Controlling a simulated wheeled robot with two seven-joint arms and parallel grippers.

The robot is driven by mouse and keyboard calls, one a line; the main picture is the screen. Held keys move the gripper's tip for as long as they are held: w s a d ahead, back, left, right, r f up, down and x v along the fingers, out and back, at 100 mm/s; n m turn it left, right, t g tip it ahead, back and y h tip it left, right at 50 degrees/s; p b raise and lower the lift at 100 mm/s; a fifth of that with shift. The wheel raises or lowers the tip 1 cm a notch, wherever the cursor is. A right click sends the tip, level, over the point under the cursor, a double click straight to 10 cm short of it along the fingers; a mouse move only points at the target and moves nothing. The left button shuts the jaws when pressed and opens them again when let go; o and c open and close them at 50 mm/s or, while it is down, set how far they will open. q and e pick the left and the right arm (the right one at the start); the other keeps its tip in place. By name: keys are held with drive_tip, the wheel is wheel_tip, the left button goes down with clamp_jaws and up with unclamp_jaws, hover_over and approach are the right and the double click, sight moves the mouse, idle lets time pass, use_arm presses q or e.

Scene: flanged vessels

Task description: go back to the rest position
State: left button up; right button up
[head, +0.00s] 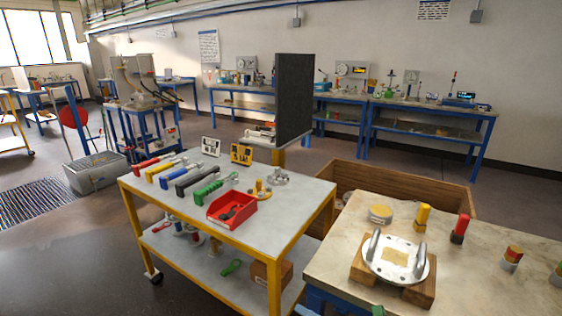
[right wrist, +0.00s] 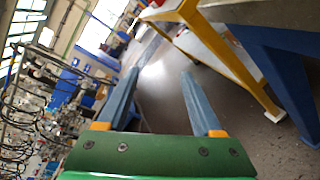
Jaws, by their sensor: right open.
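My right gripper (right wrist: 161,72) shows in the right wrist view with its two blue-grey fingers apart and nothing between them. It points past a yellow cart frame and a blue bench leg toward the floor. In the head view only a small green piece at the bottom edge may belong to it. My left gripper is not in view. A round metal flange (head: 410,271) with two upright grey handles rests on wooden blocks (head: 419,291) on the right bench (head: 335,262).
A yellow-framed cart (head: 307,200) carries coloured-handled tools, a red bin (head: 232,209) and metal fittings. A wooden crate (head: 440,190) stands behind the right bench. Red and yellow cylinders (head: 461,228) stand on that bench. Open floor (head: 60,255) lies left of the cart.

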drive_tip(key=s+d+f+m+g+h, duration=0.1)
drive_tip(key=s+d+f+m+h, duration=0.4)
drive_tip(key=s+f+m, duration=0.45)
drive_tip(key=s+d+f+m+g+h, duration=0.1)
drive_tip(key=s+d+f+m+h, duration=0.5)
drive_tip(key=f+m, duration=0.65)
drive_tip(key=s+f+m+g, duration=0.4)
drive_tip(key=s+m, duration=0.1)
drive_tip(key=s, duration=0.8)
drive_tip(key=s+f+m+g+h, duration=0.1)
drive_tip(key=s+f+m+g, duration=0.3)
drive_tip(key=s, duration=0.8)
drive_tip(key=shift+s+d+f+m, duration=0.3)
drive_tip(key=shift+s+f+m, duration=0.1)
drive_tip(key=shift+f+m, duration=0.15)
